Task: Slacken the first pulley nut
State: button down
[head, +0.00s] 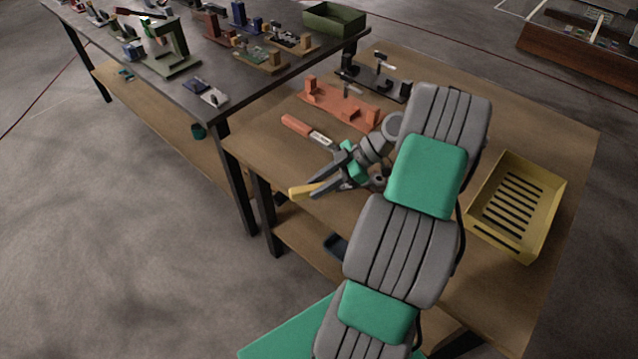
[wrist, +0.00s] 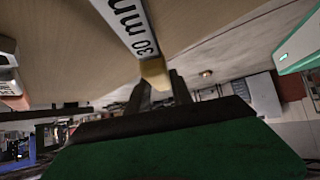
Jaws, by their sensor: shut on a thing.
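My gripper (head: 322,174) is above the near left edge of the wooden bench (head: 560,125). It is shut on a yellow-handled tool (head: 304,191), whose yellow part also shows between the fingers in the wrist view (wrist: 155,73). A white strip marked "30 mm" (wrist: 128,22) runs on from the yellow part; the tool's far end is outside the wrist view. An orange-handled tool (head: 297,126) with a pale strip lies on the bench behind my gripper. I cannot make out a pulley or its nut in either view.
An orange-red fixture (head: 335,104) and a dark fixture (head: 372,78) stand behind the gripper. A slotted yellow tray (head: 549,222) sits at the right. A dark table (head: 180,92) with several small assemblies and a green bin (head: 343,27) stands at the upper left.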

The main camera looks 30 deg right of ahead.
jog(key=shift+s+a+f, duration=0.1)
jog(key=shift+s+f, duration=0.05)
jog(key=shift+s, duration=0.05)
jog(key=shift+s+a+n+g, duration=0.2)
jog(key=shift+s+n+g, duration=0.2)
jog(key=shift+s, duration=0.2)
jog(key=shift+s+a+n+g, duration=0.15)
jog(key=shift+s+n+g, duration=0.15)
jog(key=shift+s+n, duration=0.25)
jog(key=shift+s+g, duration=0.3)
jog(key=shift+s, duration=0.05)
jog(key=shift+s+a+n+g+y, duration=0.1)
jog(key=shift+s+n+g+y, duration=0.3)
jog(key=shift+s+n, duration=0.45)
jog(key=shift+s+n+g+p, duration=0.65)
jog(key=shift+s+n+g, duration=0.25)
jog(key=shift+s, duration=0.35)
jog(key=shift+w, duration=0.1)
jog(key=shift+w+m, duration=0.3)
jog(key=shift+w, duration=0.05)
